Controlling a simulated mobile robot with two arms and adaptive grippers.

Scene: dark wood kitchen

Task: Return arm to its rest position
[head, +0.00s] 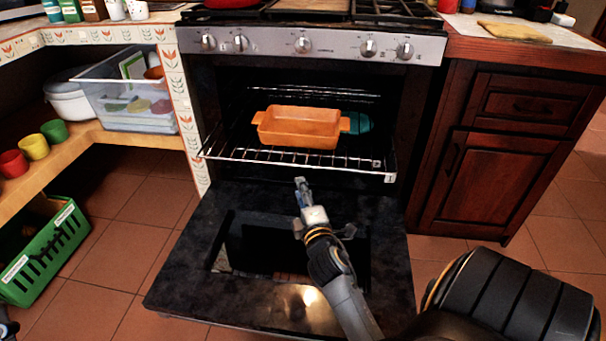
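My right gripper (303,193) is over the lowered oven door (190,265), just in front of the oven rack (235,153). Its fingers look close together and point toward the oven, but they are too small to tell open from shut. It is apart from the orange baking dish (300,127), which sits on the pulled-out rack. A small part of my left arm shows at the lower left edge; its gripper cannot be made out.
A dark wood cabinet (500,155) stands right of the oven. At left are a shelf with cups (33,147), a clear plastic bin (130,95) and a green basket (45,255) on the tiled floor.

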